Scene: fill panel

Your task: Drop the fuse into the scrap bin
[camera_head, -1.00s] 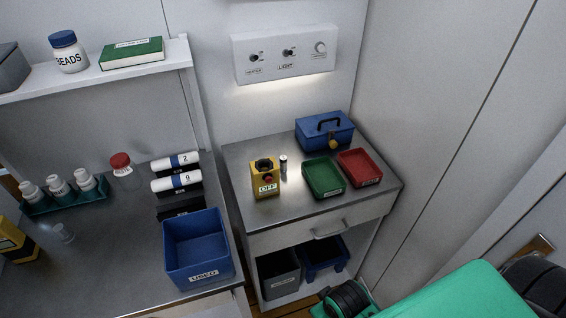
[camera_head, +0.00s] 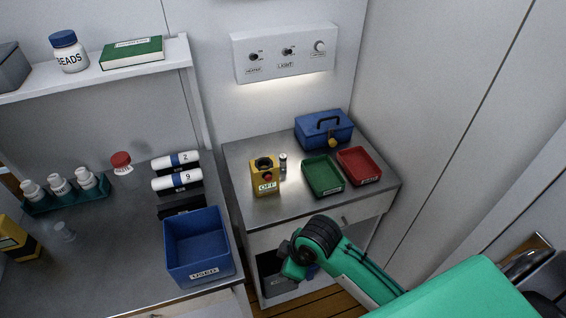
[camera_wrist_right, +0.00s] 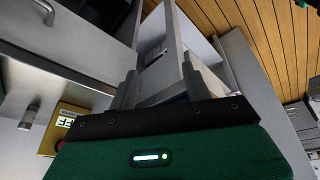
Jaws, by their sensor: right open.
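A small light cylinder with a dark top, apparently the fuse (camera_head: 283,163), stands on the metal counter just right of the yellow OFF box (camera_head: 265,176). It also seems to show in the right wrist view (camera_wrist_right: 30,116), at the left edge. A dark grey bin (camera_head: 272,285), its label not readable, is on the low shelf under the drawer, mostly hidden by my right arm; I cannot tell whether it is the scrap bin. My right gripper (camera_wrist_right: 158,84) is open and empty, low in front of the cabinet and away from the cylinder. My left gripper is not in view.
A green tray (camera_head: 322,177), a red tray (camera_head: 358,167) and a blue latched box (camera_head: 324,130) occupy the counter's right. A blue USED bin (camera_head: 199,247) stands on the left bench. The counter's front left is clear.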

